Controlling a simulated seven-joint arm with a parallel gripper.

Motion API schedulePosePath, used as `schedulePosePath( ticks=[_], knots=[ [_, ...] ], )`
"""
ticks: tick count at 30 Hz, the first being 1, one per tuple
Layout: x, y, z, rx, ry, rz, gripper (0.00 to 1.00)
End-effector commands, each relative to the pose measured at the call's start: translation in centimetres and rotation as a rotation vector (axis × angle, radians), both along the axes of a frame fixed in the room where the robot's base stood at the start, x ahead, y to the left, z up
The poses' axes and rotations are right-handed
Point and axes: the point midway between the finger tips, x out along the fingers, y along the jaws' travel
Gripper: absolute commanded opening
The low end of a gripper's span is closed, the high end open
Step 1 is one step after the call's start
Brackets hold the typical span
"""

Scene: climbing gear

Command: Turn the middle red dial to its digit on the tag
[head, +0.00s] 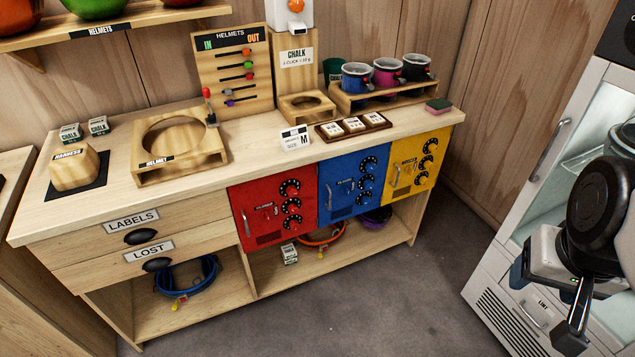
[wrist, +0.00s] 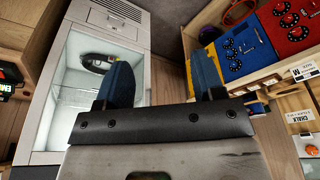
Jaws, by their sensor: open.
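The red door (head: 262,211) is on the counter front, left of the blue and yellow doors. It carries a column of three black dials. The middle red dial (head: 292,204) sits between the upper and lower ones; its digit is too small to read. The red door (wrist: 283,43) also shows upside down at the top right of the wrist view. My gripper (head: 549,294) is at the far right, by the white cabinet and well away from the dials. It is open and empty, with two blue fingers apart in the wrist view (wrist: 162,80). I cannot tell which tag bears the digit.
The blue door (head: 344,184) and yellow door (head: 407,165) carry similar dials. A white size card (head: 295,139) and a tray with small cards (head: 353,126) stand on the counter above. The grey floor (head: 390,270) before the doors is clear. The white glass-front cabinet (head: 540,150) stands beside my arm.

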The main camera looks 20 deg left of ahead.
Motion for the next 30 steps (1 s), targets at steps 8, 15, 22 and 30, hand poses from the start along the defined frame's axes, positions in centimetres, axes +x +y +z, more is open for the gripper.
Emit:
schedulePosePath(
  ticks=[8,15,22,30],
  knots=[
    [2.3,0.5,-0.2,0.001,-0.03,0.008,0.62],
    [8.5,2.2,-1.1,0.006,-0.121,0.029,0.62],
    [15.9,5.2,-2.9,0.025,-0.236,0.058,0.62],
    [24.0,9.8,-5.7,0.066,-0.37,0.095,0.62]
  ],
)
